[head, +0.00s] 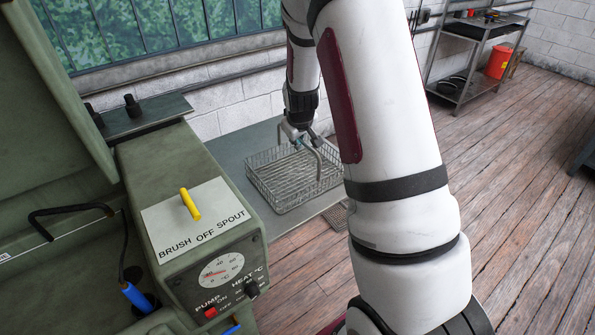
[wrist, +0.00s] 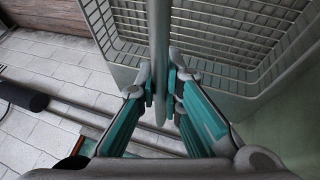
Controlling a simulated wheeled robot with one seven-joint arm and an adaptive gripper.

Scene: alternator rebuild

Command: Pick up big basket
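The big basket (head: 300,197) is a wire mesh basket with a curved grey handle. It stands on a grey bench top beside the green machine in the head view and looks empty. In the wrist view the basket (wrist: 225,50) fills the upper right, and its handle bar runs down between the fingers. My gripper (head: 303,141) is above the basket's back part. In the wrist view my gripper (wrist: 162,88) has its two fingers drawn in on both sides of the handle bar and appears shut on it. The contact is partly hidden by the finger pads.
A white brick wall and window are behind the bench (head: 240,147). A shelf rack (head: 475,60) with a red bucket (head: 498,62) stands at the back right. The wooden floor is open on the right.

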